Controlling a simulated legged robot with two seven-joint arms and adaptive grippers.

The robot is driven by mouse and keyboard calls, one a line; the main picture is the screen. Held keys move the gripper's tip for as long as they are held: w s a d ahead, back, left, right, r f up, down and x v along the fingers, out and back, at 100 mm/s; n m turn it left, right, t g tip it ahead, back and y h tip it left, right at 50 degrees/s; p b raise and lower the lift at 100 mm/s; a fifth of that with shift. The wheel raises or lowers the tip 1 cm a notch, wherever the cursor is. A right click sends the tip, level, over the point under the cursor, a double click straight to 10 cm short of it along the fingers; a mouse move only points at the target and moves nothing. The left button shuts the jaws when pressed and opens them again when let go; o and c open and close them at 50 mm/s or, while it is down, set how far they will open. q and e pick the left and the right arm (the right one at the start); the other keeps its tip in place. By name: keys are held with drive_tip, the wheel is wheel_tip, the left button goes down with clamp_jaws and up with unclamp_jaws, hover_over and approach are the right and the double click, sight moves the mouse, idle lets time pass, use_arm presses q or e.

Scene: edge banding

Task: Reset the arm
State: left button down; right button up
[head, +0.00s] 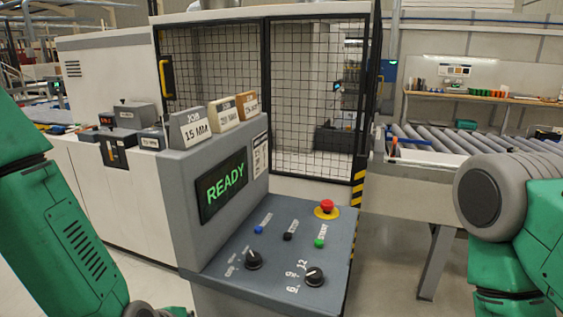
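My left arm (60,235) comes in along the left edge and my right arm (505,225) along the right edge. Both are green with grey joints. Neither gripper shows in the head view. A grey control console (225,245) stands between the arms, and neither arm overlaps its panel. Its screen (221,186) reads READY in green. The sloped panel carries a red emergency button (326,207), blue (258,230), black (287,237) and green (319,243) push buttons, and two black knobs (253,259), (314,276).
Three job blocks (190,130) stand on top of the console, the nearest marked 15 MM. A machine with mesh doors (265,95) is behind. A roller conveyor (470,139) lies at the right. Floor (400,290) is clear between the console and my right arm.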

use_arm(q)
drive_tip(key=s+a+f+m+g+b, duration=0.2)
drive_tip(key=s+a+f+m+b, duration=0.1)
drive_tip(key=s+f+m, duration=0.4)
drive_tip(key=s+a+f+m+g+y+b, duration=0.1)
drive_tip(key=s+a+f+m+b, duration=0.3)
drive_tip(key=s+f, duration=0.5)
drive_tip(key=s+a+f+m+g+b, duration=0.4)
drive_tip(key=s+f+m, duration=0.5)
drive_tip(key=f, duration=0.5)
drive_tip(key=shift+a+m+y+b, duration=0.2)
drive_tip(key=shift+m+y+b, duration=0.15)
drive_tip(key=shift+b, duration=0.9)
drive_tip(key=shift+w+f, duration=0.1)
drive_tip(key=shift+w, duration=0.1)
